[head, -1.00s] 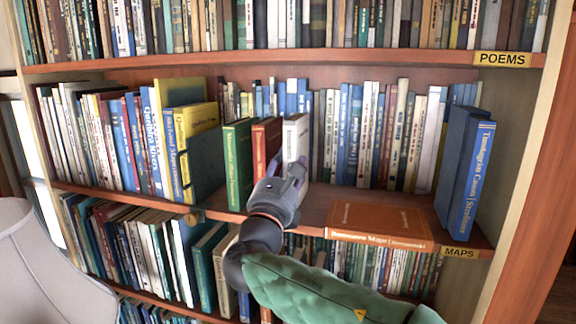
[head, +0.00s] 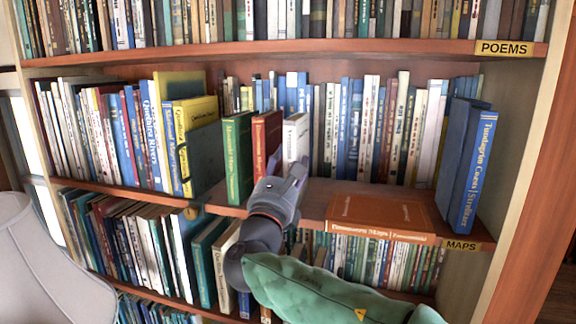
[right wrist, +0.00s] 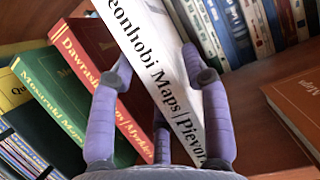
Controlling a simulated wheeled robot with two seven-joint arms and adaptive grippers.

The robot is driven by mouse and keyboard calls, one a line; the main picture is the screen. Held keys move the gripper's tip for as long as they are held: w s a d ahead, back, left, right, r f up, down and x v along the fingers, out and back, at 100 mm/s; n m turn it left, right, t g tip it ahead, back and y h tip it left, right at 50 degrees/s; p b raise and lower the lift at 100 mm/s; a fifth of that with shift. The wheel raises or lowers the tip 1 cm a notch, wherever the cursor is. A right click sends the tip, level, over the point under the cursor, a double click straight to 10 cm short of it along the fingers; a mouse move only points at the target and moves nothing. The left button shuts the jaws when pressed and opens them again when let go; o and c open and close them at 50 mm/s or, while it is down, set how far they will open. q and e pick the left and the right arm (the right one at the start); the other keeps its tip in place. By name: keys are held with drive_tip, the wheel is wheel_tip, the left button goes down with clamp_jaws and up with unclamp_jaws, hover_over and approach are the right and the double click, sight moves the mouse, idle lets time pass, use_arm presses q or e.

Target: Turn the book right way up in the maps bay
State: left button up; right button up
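A white book (head: 294,140) stands on the middle shelf in the maps bay. In the right wrist view its spine (right wrist: 160,70) is tilted, and its title reads downward. My right gripper (head: 287,178) is at the spine. In the right wrist view the gripper's fingers (right wrist: 160,70) lie along both sides of the book with no clear gap. Left of it stand a red book (head: 266,141) and a green book (head: 238,155), with downward titles. An orange maps book (head: 382,214) lies flat to the right. My left gripper is out of view.
A blue book (head: 474,172) stands at the bay's right end, above the MAPS label (head: 460,246). Yellow books (head: 198,112) stand left of the green one. A row of books (head: 385,125) stands behind.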

drive_tip(key=shift+o, duration=0.3)
drive_tip(key=shift+f, duration=0.1)
drive_tip(key=shift+a, duration=0.1)
drive_tip(key=shift+s+a+f, duration=0.1)
drive_tip(key=shift+s+f, duration=0.1)
drive_tip(key=shift+s, duration=0.2)
drive_tip(key=v, duration=1.1)
